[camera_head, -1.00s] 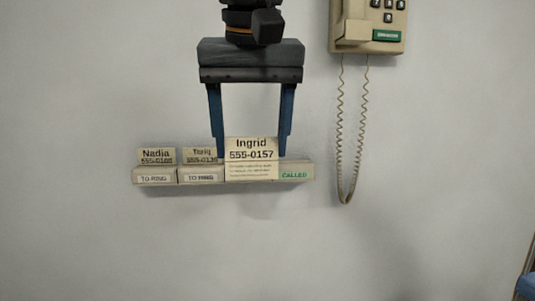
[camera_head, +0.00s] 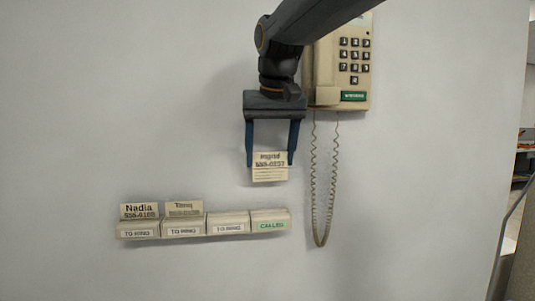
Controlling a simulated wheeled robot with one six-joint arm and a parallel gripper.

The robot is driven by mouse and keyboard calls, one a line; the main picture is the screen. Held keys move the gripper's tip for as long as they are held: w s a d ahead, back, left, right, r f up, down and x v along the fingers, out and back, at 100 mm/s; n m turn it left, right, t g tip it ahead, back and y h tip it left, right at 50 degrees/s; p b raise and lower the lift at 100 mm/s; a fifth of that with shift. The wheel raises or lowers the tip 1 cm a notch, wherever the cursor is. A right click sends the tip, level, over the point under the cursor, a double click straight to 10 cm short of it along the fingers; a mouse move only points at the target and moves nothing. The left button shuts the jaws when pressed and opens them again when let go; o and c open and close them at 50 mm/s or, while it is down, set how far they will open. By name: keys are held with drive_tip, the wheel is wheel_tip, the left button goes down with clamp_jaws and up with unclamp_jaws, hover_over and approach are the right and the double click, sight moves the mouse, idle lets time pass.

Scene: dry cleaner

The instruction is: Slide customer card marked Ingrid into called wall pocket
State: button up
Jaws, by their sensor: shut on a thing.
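The Ingrid card (camera_head: 270,172), cream with dark print now blurred, hangs upright between the two blue fingers of my gripper (camera_head: 271,162), which is shut on its side edges. The card is above the pocket row, apart from it. The called pocket (camera_head: 270,221), with green lettering, is at the right end of the row, below the card. Its mouth looks empty. Left of it is a "to ring" pocket (camera_head: 228,224) with no card showing.
The Nadia card (camera_head: 139,211) and another card (camera_head: 184,209) with blurred print stand in the two left "to ring" pockets. A beige wall phone (camera_head: 355,70) is at the upper right. Its coiled cord (camera_head: 318,215) hangs close to the right of the called pocket.

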sight(270, 178)
wheel_tip(270, 178, down, 6)
drive_tip(key=b, duration=0.5)
drive_tip(key=shift+f+b, duration=0.25)
drive_tip(key=shift+b, duration=0.1)
drive_tip(key=shift+f, duration=0.5)
drive_tip(key=shift+f, duration=1.05)
idle(0.7)
drive_tip(key=shift+f+b, duration=0.25)
drive_tip(key=shift+b, duration=0.1)
drive_tip(key=o, duration=1.1)
drive_tip(key=shift+c, duration=0.2)
